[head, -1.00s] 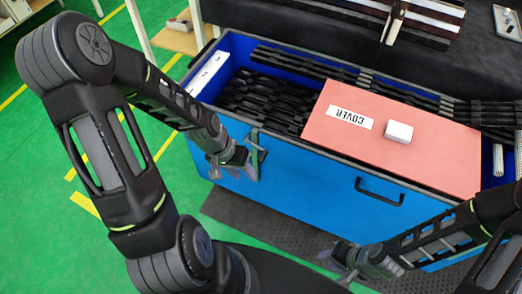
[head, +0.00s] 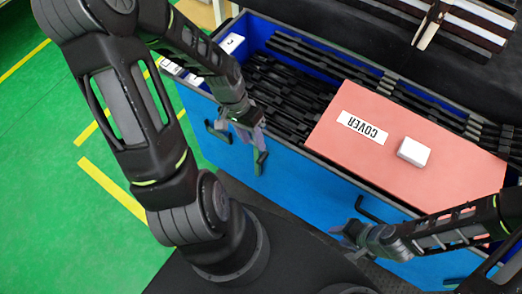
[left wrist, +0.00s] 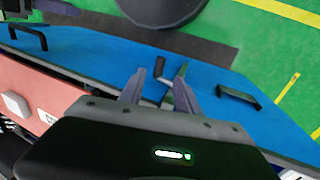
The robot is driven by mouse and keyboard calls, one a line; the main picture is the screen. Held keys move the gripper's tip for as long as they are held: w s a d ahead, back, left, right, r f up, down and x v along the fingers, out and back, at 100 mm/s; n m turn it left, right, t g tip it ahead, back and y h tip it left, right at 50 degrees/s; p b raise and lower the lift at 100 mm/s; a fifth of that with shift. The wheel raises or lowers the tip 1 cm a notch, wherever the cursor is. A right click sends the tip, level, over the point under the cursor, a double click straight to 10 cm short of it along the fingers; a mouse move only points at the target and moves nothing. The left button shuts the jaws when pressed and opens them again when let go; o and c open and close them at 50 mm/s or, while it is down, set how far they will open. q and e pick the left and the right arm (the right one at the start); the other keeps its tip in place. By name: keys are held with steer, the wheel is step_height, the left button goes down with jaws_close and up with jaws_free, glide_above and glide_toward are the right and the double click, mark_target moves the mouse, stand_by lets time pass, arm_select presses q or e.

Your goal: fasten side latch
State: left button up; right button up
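The blue crate (head: 290,178) holds several black trim clips (head: 285,95) and is partly covered by a pink panel marked COVER (head: 445,176). My left gripper (head: 262,160) is at the crate's front face, between the two black handles. In the left wrist view its two fingers (left wrist: 157,88) stand apart, so it is open. A small dark latch-like part (left wrist: 159,67) shows on the blue face by the fingertips; whether they touch it I cannot tell. In the head view the gripper hides that spot. My right gripper (head: 345,240) hangs low before the crate; its finger opening is unclear.
A black handle (head: 217,131) is left of my left gripper, another (head: 374,210) near my right gripper. A white block (head: 413,152) lies on the panel. A dark bench with striped strips (head: 465,30) stands behind. Green floor (head: 50,130) is free at left.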

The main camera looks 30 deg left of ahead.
mark_target(261, 157)
arm_select(q)
steer(key=shift+x, duration=4)
steer(key=shift+w, duration=0.1)
steer(key=shift+r, duration=0.1)
steer(key=shift+c, duration=0.6)
jaws_close()
